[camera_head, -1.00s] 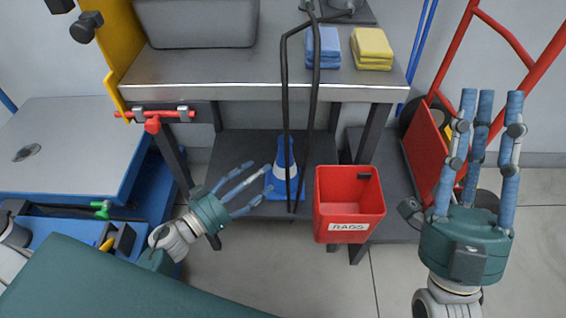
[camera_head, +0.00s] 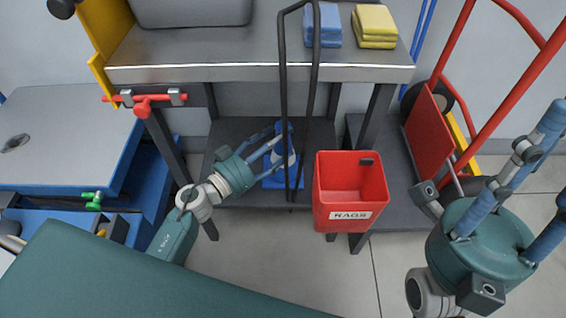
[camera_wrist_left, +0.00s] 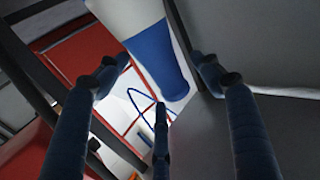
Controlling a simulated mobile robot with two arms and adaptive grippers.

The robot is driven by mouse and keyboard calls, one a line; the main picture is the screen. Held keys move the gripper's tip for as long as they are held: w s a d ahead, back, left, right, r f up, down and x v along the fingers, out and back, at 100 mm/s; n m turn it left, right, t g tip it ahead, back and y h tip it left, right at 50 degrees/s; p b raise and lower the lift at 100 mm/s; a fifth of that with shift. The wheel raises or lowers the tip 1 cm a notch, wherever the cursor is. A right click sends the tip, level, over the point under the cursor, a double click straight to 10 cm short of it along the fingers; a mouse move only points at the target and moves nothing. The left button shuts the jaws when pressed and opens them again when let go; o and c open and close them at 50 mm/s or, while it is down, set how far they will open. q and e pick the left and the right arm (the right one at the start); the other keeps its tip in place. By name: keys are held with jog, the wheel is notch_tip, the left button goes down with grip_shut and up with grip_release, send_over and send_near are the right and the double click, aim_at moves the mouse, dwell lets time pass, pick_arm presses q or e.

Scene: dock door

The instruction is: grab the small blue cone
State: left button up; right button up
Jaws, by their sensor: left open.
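The small blue cone (camera_head: 281,178), with a white band, stands on the lower shelf of the bench, partly behind a black bent bar and my fingers. My left gripper (camera_head: 277,146) is open at the cone's left side, its fingers reaching towards the upper cone. In the left wrist view the cone (camera_wrist_left: 156,52) lies ahead between the spread fingers (camera_wrist_left: 160,85); I cannot tell whether any finger touches it. My right gripper (camera_head: 545,165) is open and empty at the right edge, with its fingers partly cut off by the frame.
The black bar (camera_head: 283,95) stands right in front of the cone. A red RAGS bin (camera_head: 349,213) is to its right. The bench top (camera_head: 220,62) with blue and yellow cloths (camera_head: 374,25) overhangs the shelf (camera_head: 230,140). A red hand truck (camera_head: 432,135) stands at right.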

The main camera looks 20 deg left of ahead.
pick_arm(q)
jog(key=x, duration=0.2)
jog(key=shift+w+d, duration=0.1)
jog(key=shift+w, duration=0.15)
grip_shut()
